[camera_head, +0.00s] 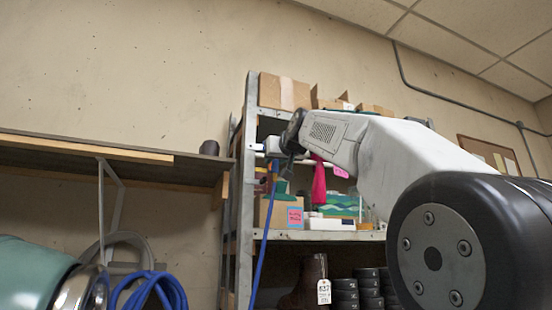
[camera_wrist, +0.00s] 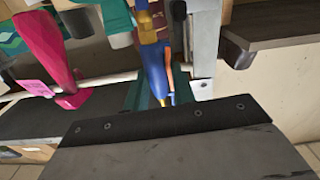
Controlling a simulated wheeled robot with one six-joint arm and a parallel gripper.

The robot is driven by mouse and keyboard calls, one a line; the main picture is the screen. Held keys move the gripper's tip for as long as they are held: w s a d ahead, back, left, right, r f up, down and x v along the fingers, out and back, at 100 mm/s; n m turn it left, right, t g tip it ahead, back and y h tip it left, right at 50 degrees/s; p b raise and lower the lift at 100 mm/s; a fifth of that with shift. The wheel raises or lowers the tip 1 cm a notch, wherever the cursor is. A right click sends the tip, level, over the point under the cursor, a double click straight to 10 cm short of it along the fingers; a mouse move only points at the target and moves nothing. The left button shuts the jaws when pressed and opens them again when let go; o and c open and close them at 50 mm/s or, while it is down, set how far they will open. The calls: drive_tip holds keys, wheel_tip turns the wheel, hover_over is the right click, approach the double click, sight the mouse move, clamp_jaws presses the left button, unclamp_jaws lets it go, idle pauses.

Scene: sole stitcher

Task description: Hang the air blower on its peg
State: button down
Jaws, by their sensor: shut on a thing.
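My gripper (camera_head: 277,157) is at the left front of the metal shelf, seen small and from behind, with its fingers hard to make out. It is shut on the air blower (camera_wrist: 155,72), a blue piece with a brass-coloured end that shows in the middle of the wrist view. In the head view only a small blue part of the blower (camera_head: 275,166) shows below my gripper. A blue hose (camera_head: 261,235) hangs down from it. I cannot make out the peg in either view.
A wooden wall shelf (camera_head: 90,150) is at the left. Coiled blue hose (camera_head: 150,291) lies below it.

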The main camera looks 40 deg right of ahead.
idle(0.3)
drive_tip(key=c, duration=1.1)
unclamp_jaws()
drive_tip(key=o, duration=0.3)
drive_tip(key=shift+o, duration=0.2)
drive_tip(key=shift+s, duration=0.1)
drive_tip(key=v, duration=1)
